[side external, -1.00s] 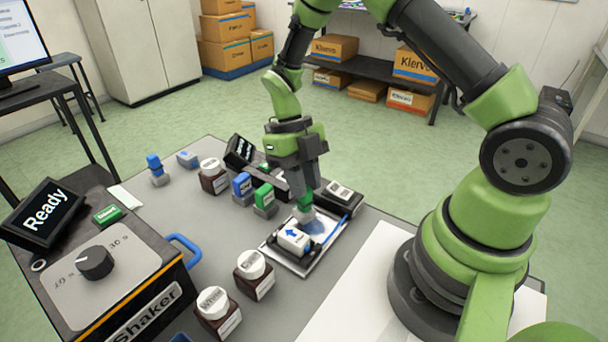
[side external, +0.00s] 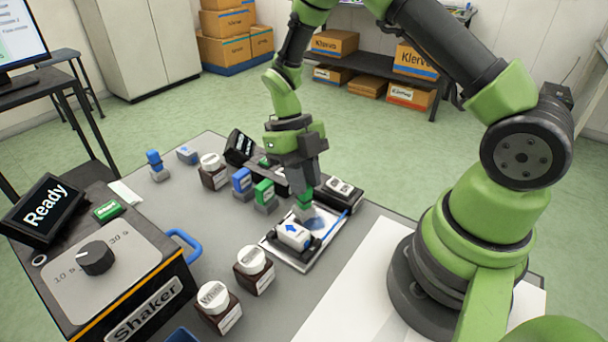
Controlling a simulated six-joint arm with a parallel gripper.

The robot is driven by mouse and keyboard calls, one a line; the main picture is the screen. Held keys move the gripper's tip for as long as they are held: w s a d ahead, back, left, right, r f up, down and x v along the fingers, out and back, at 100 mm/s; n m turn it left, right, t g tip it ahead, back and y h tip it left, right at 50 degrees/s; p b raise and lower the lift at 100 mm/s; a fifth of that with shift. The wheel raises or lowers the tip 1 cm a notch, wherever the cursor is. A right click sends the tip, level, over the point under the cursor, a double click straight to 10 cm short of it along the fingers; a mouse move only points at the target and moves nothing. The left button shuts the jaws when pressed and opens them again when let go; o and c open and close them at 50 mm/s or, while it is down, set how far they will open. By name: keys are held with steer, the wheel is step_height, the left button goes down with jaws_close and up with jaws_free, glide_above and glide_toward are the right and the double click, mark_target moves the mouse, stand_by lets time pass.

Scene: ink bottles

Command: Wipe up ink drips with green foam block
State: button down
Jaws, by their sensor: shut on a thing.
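My gripper (side external: 304,184) points down over the tray and is shut on a small block with a green top (side external: 304,198) and a paler grey-green lower part. The block is low over the far part of the white tray (side external: 277,258), at the edge of a blue ink smear (side external: 319,224). I cannot tell for sure whether it touches the tray. A white object with a blue arrow (side external: 293,235) sits on the tray just in front of the block, in a dark holder.
Blue (side external: 241,181) and green (side external: 264,192) topped pieces stand left of my gripper. White-capped brown bottles (side external: 253,268) stand in front of the tray and farther back. The shaker (side external: 95,265) is at left. A white sheet (side external: 350,290) lies right of the tray.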

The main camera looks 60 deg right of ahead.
steer(key=shift+f, duration=0.25)
steer(key=shift+s, duration=2)
steer(key=shift+w+f, duration=0.1)
steer(key=shift+w, duration=1.95)
steer(key=shift+s, duration=2.05)
steer(key=shift+w, duration=2.05)
steer(key=shift+s, duration=2.1)
steer(key=shift+f, duration=0.1)
